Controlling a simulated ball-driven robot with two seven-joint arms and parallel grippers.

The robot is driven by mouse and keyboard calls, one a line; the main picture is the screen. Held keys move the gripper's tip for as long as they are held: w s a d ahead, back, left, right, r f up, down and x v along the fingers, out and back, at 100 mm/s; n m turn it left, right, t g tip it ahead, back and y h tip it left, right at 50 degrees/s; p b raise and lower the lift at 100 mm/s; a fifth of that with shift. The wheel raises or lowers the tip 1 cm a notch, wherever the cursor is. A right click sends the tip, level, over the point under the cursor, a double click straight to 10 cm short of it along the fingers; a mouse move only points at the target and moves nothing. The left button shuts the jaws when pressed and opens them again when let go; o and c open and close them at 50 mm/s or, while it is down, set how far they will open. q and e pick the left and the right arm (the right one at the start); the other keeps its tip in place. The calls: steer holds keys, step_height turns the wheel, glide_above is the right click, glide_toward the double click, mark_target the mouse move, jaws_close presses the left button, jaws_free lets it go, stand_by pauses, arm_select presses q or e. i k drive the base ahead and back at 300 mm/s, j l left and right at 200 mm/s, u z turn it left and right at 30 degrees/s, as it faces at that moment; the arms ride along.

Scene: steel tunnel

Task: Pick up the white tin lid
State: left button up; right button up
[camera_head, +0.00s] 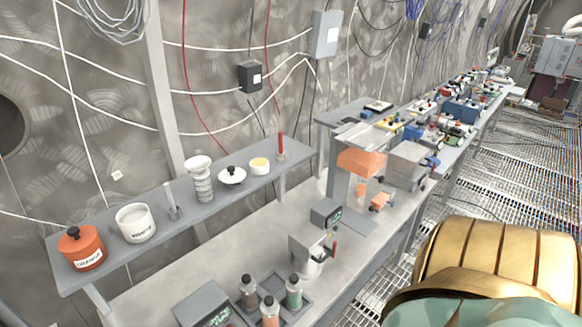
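The white lid (238,177) with a black knob lies on the raised grey shelf (222,200), between a stacked white and grey-green vessel (202,180) and a small white pot with a yellow top (259,166). An open white tin (135,224) with dark lettering stands further left on the same shelf. An orange tin (85,253) with a black-knobbed lid is at the shelf's near left end. Neither of my grippers is in view.
A small upright rod holder (173,208) and a red candle-like stick (281,146) stand on the shelf. Below on the bench are bottles in a tray (268,285), a grey device (310,252) and a scale-like box (203,304). Bare bench (245,243) lies between.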

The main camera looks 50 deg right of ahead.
mark_target(232, 175)
steer(key=z, duration=1.25)
